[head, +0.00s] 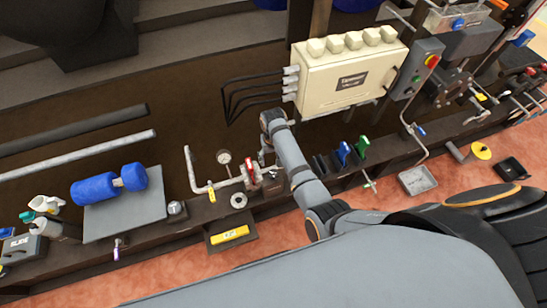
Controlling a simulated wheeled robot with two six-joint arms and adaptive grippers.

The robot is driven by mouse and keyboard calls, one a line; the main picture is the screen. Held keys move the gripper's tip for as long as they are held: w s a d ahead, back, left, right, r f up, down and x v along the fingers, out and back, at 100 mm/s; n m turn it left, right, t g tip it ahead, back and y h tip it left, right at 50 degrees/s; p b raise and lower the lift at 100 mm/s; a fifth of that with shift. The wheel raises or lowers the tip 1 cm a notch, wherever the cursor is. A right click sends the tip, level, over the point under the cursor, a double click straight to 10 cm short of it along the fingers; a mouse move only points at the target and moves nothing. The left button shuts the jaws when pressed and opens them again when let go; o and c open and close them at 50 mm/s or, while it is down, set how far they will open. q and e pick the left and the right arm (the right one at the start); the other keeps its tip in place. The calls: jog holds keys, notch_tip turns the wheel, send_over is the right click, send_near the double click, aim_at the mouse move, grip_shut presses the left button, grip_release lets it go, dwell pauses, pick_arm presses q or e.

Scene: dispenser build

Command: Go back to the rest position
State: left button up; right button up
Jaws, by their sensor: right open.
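My right arm comes in from the lower right, its broad grey link filling the bottom of the head view. Its slimmer grey forearm runs up to a rounded wrist joint just left of the cream box. My right gripper (266,153) is small and dark below that joint, near the pipe fitting with the red handle (253,176). Its fingers are hard to make out; I see nothing held in them. I cannot tell whether it touches the fitting. My left gripper is not in view.
A cream electrical box (348,77) with black cables stands behind my forearm. A pressure gauge (224,157) and bent pipe (194,172) are left of the wrist. A blue roller (96,188) lies on a grey plate (128,218). A yellow level (229,234) lies in front. A metal tray (417,180) is at right.

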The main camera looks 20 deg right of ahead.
jog(key=s+d+f+p, duration=0.1)
jog(key=s+d+f, duration=0.2)
jog(key=s+f, duration=0.55)
jog(key=s+d+f, duration=0.2)
jog(key=s+f, duration=0.5)
jog(key=f, duration=0.3)
jog(key=s+d+f, duration=0.3)
jog(key=s, duration=0.5)
jog(key=s+d+f+n+p, duration=0.1)
jog(key=s+d+f, duration=0.1)
jog(key=s, duration=0.6)
jog(key=s+d+f+t, duration=0.1)
jog(key=s+d+f, duration=0.2)
jog(key=s, duration=0.5)
jog(key=shift+d+f+h, duration=0.3)
jog(key=shift+f+h, duration=0.1)
jog(key=shift+s, duration=0.1)
